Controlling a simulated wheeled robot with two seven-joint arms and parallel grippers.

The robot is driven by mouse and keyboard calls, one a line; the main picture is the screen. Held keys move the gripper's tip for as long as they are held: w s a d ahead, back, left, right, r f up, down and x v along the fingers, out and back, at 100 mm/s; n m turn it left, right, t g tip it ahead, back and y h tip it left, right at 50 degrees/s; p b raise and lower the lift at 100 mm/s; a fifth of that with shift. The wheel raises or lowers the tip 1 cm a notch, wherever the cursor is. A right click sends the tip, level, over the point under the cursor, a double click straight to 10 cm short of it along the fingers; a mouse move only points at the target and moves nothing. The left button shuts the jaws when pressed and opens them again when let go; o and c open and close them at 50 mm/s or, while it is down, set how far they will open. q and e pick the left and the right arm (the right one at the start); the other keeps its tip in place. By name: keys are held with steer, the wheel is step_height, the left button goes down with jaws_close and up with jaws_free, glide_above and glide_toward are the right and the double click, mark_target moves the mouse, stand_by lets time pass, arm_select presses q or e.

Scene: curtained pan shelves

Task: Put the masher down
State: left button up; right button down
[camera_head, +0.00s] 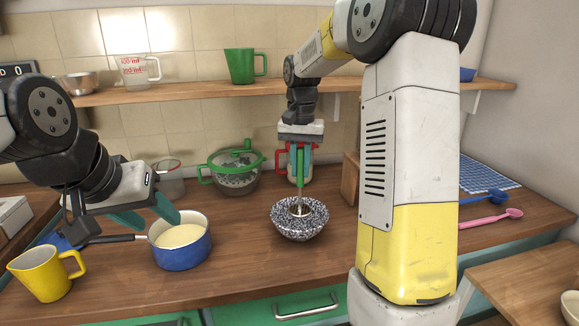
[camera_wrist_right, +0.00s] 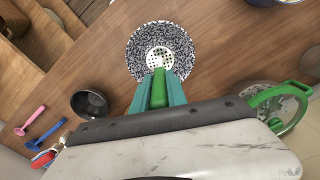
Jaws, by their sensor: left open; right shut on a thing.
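The masher (camera_head: 299,186) has a green handle and a pale metal shaft. My right gripper (camera_head: 299,152) is shut on its handle and holds it upright over the speckled black-and-white bowl (camera_head: 300,226). In the right wrist view, the masher's white perforated head (camera_wrist_right: 160,57) shows against the inside of the bowl (camera_wrist_right: 137,48); whether it touches the bottom I cannot tell. The green handle (camera_wrist_right: 158,88) lies between the teal fingers (camera_wrist_right: 158,90). My left gripper (camera_head: 154,212) is open and empty beside the blue pot (camera_head: 181,256) with pale yellow contents.
A yellow mug (camera_head: 42,275) stands at the front left. A green-rimmed colander (camera_head: 233,175) and a red-handled jar (camera_head: 290,165) stand behind the bowl. Bare counter (camera_head: 243,262) lies between pot and bowl.

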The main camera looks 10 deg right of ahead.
mark_target(300, 183)
steer(key=shift+f, duration=2.7)
steer(key=shift+f, duration=0.8)
steer(key=c, duration=1.2)
jaws_free()
steer(key=shift+c, duration=0.2)
